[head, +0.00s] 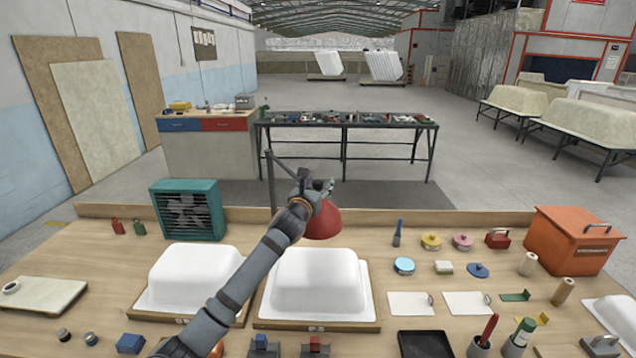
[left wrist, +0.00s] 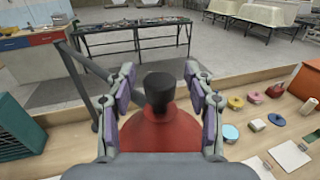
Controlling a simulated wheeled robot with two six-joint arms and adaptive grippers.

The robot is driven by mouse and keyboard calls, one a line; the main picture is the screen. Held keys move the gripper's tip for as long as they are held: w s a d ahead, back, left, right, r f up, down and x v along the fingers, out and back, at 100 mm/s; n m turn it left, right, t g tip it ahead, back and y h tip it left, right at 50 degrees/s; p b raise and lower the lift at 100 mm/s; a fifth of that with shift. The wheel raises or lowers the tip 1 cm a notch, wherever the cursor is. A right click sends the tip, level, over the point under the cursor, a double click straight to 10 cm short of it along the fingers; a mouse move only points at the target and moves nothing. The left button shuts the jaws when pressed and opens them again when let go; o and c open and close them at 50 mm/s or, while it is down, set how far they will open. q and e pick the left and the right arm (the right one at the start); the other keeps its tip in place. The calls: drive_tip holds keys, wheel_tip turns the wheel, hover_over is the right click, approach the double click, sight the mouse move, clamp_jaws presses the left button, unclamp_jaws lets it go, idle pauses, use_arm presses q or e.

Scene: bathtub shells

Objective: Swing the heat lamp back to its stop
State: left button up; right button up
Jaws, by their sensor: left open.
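The heat lamp has a red shade (head: 325,222) that hangs behind the back edge of the right white shell (head: 318,280). Its dark post (head: 271,185) stands at the bench's back edge, left of the shade. My left gripper (head: 319,186) is open just above the shade. In the left wrist view, the lamp's black cap (left wrist: 159,88) stands between the two open fingers, with a gap on each side, and the red shade (left wrist: 160,132) lies below. My forearm hides part of the lamp arm in the head view. My right gripper is not in view.
A second white shell (head: 195,275) sits left, partly behind my forearm. A teal fan heater (head: 188,210) stands left of the post. An orange box (head: 572,240) and several small tools and tins are on the right. A low ledge (head: 420,217) runs along the bench's back.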

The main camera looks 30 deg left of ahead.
use_arm(q)
clamp_jaws()
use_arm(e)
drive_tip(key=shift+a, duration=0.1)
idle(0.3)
